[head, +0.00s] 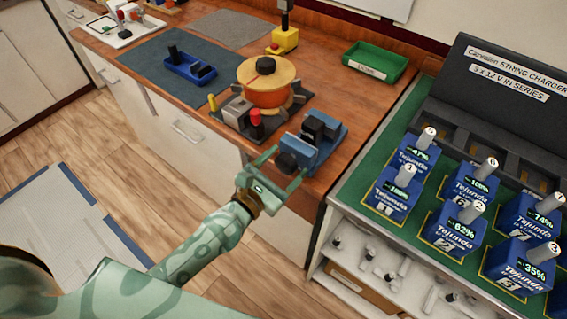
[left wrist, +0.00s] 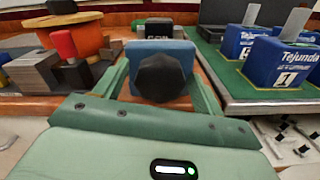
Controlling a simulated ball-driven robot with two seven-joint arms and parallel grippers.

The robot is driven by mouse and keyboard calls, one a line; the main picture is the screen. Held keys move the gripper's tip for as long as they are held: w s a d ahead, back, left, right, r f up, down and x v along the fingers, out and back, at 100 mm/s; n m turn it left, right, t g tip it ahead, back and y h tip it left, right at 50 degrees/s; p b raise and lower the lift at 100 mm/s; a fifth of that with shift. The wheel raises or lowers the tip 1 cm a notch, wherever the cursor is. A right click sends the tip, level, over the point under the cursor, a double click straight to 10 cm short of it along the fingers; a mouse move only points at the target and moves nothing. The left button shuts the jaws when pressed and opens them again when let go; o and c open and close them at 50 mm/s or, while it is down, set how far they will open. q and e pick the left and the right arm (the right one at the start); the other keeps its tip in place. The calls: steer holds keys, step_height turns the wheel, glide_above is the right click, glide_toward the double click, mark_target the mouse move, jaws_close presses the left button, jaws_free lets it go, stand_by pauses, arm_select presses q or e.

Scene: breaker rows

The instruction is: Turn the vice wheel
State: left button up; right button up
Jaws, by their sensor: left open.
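The vice is blue with a black top part (head: 320,128) and stands at the front right corner of the wooden bench. Its dark, faceted wheel (head: 287,162) faces the front. In the left wrist view the vice wheel (left wrist: 160,78) is in the middle, in front of the blue vice body (left wrist: 183,50). My left gripper (head: 286,166) is open, with one finger on each side of the wheel. I cannot tell whether the fingers touch it. My right gripper does not show.
An orange pot-like thing (head: 266,83) on a dark base with a red knob (head: 256,118) stands left of the vice. A green tray (head: 374,63) lies behind. To the right, several blue Tejunda batteries (head: 397,193) stand on a green mat (head: 345,188).

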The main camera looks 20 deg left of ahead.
arm_select(q)
steer(key=shift+c, duration=0.3)
steer(key=c, duration=0.9)
